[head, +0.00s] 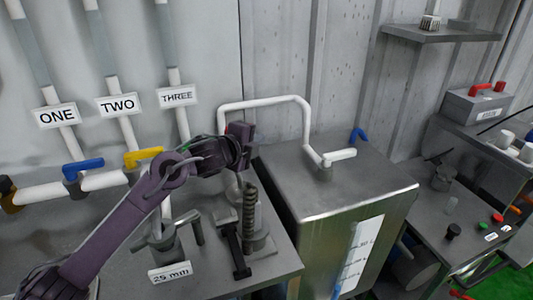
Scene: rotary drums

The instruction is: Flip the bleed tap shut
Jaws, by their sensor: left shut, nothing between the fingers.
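No tap here carries a readable bleed label, so I cannot tell which one is the bleed tap. A blue lever (83,165) and a yellow lever (142,156) sit on the white pipework at left. A small blue handle (358,133) stands at the back of the steel tank's top. A bit of red (228,128) shows beside my left gripper, mostly hidden by it. My left gripper (241,132) is shut and empty, raised in front of the white bent pipe by the tank's left side. Whether it touches anything is unclear. My right gripper is out of view.
The steel tank (325,185) fills the middle, with a white bent pipe (262,103) rising over it. A clamp-like fixture (240,235) and a "25 mm" sign (170,272) stand on the left bench. A control bench (450,235) is at right.

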